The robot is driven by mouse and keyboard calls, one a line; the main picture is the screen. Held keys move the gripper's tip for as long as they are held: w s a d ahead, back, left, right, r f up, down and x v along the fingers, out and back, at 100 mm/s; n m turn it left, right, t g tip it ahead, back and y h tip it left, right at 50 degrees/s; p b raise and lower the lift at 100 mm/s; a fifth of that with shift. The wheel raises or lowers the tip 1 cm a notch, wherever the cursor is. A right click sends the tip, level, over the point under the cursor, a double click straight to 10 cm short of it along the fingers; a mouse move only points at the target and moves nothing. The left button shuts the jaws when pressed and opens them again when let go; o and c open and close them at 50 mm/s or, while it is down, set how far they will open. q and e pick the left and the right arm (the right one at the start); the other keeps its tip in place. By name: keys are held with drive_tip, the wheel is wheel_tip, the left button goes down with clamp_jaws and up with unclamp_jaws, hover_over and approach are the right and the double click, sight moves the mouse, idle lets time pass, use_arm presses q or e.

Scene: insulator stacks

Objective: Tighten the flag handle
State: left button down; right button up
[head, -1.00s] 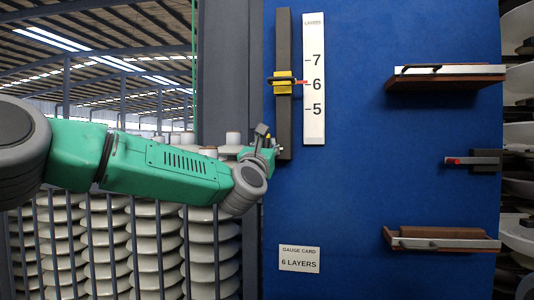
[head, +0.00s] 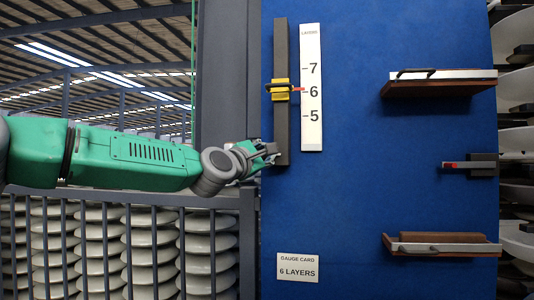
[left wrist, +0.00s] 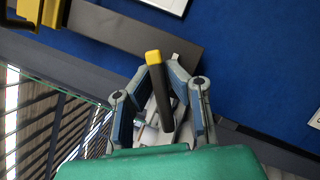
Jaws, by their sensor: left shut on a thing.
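A black handle with a yellow tip (left wrist: 153,57) stands between the fingers of my left gripper (left wrist: 160,85) in the left wrist view. It appears to be the flag handle, and the gripper is shut on it. In the head view my left gripper (head: 266,152) is at the lower end of a dark vertical rail (head: 281,130); the handle cannot be made out there. A yellow slider (head: 279,84) sits higher on the rail, its red pointer at 6 on the white scale (head: 311,135). My right gripper is not in view.
A gauge card (head: 298,267) reading 6 LAYERS is on the blue panel (head: 350,180). Two shelves (head: 440,88) (head: 440,248) and a red-tipped bracket (head: 482,163) jut out at right. Caged insulator stacks (head: 150,250) stand at left. The panel's middle is clear.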

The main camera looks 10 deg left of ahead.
use_arm(q)
drive_tip(key=m+g+p, duration=0.1)
drive_tip(key=m, duration=0.2)
drive_tip(key=shift+d+f, duration=0.1)
drive_tip(key=shift+d, duration=0.1)
drive_tip(key=m+p, duration=0.1)
drive_tip(key=m+g+p, duration=0.1)
drive_tip(key=shift+f+m, duration=0.25)
drive_tip(key=shift+m, duration=0.15)
drive_tip(key=shift+f+m+g+p, duration=0.2)
drive_tip(key=shift+m+g+p, duration=0.1)
drive_tip(key=shift+m, duration=0.2)
drive_tip(key=shift+d+f, duration=0.1)
drive_tip(key=shift+f, duration=0.1)
drive_tip(key=c, duration=1.6)
unclamp_jaws()
drive_tip(key=shift+s, duration=0.1)
drive_tip(key=shift+r, duration=0.2)
